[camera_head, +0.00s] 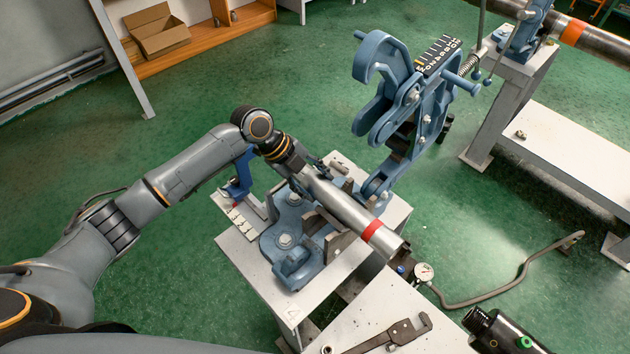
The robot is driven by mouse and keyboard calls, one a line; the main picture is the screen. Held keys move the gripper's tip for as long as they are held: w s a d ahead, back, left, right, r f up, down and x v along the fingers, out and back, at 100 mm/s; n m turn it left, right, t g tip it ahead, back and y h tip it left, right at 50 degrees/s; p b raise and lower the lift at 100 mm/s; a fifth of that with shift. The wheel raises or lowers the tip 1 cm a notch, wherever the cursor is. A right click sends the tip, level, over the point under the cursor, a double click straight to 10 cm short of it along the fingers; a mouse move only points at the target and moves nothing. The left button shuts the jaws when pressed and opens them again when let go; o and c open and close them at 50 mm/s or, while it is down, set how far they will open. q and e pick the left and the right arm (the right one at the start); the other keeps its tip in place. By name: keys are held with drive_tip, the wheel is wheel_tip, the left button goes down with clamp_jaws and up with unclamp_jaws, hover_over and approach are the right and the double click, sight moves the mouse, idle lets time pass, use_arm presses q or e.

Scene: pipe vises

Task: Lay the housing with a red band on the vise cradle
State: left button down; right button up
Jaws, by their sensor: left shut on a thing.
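The housing with a red band (346,209) is a grey metal tube, its red band near the lower right end. It lies slantwise over the blue vise cradle (288,226), between upright grey jaw plates. I cannot tell whether it rests on the cradle or is just above it. My left gripper (308,170) is shut on the upper left end of the housing. The fingers are partly hidden by the wrist and tube. The vise's blue upper jaw (405,105) stands swung open behind the cradle. My right gripper is not in view.
A second vise (525,32) with an orange-banded pipe (590,40) stands at the upper right. A pressure gauge (424,271) with a hose is near the housing's lower right end. A wrench (400,333) lies on the front table. A cardboard box (158,32) is on a far shelf.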

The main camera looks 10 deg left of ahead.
use_arm(q)
drive_tip(key=shift+f+b, duration=0.35)
idle(0.4)
drive_tip(key=shift+c, duration=2.3)
unclamp_jaws()
drive_tip(key=shift+s+f, duration=0.1)
drive_tip(key=shift+f, duration=0.1)
drive_tip(key=v, duration=1.2)
drive_tip(key=shift+a+r, duration=0.1)
